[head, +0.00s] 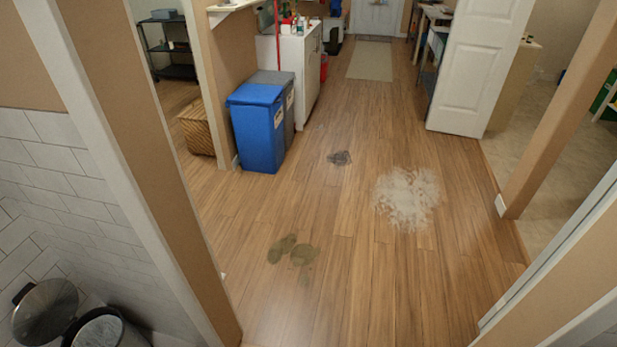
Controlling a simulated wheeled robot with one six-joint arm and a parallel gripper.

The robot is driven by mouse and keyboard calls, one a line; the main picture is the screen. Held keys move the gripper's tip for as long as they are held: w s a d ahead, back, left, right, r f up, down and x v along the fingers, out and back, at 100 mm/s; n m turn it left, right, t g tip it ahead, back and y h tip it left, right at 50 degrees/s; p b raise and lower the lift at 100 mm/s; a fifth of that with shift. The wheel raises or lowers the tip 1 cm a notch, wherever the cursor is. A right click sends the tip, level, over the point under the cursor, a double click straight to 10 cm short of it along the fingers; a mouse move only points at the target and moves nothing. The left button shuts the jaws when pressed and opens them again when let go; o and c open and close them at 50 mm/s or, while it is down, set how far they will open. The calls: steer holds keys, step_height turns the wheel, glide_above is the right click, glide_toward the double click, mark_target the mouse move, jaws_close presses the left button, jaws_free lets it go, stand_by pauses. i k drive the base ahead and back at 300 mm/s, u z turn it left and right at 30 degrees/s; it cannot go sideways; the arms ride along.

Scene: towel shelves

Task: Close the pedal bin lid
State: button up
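The pedal bin (101,331) stands at the bottom left corner in the head view, beside a white tiled wall. Its round metal lid (46,310) is open and tilted back to the left of the bin's mouth. A dark handle or hinge part shows at the lid's upper left edge. The lower part of the bin is cut off by the picture's edge. My gripper is not in view.
A doorway post (150,150) stands between the bin and the wooden corridor floor (330,210). Blue (257,127) and grey bins, a wicker basket (196,128) and a white cabinet (299,65) line the left. Floor stains lie mid-corridor. An open white door (480,65) stands right.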

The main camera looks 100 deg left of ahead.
mark_target(42, 311)
steer(key=u, duration=3.75)
steer(key=i, duration=0.55)
steer(key=u, duration=1.8)
steer(key=k, duration=0.55)
steer(key=u, duration=0.3)
steer(key=i, duration=1)
steer(key=u, duration=0.05)
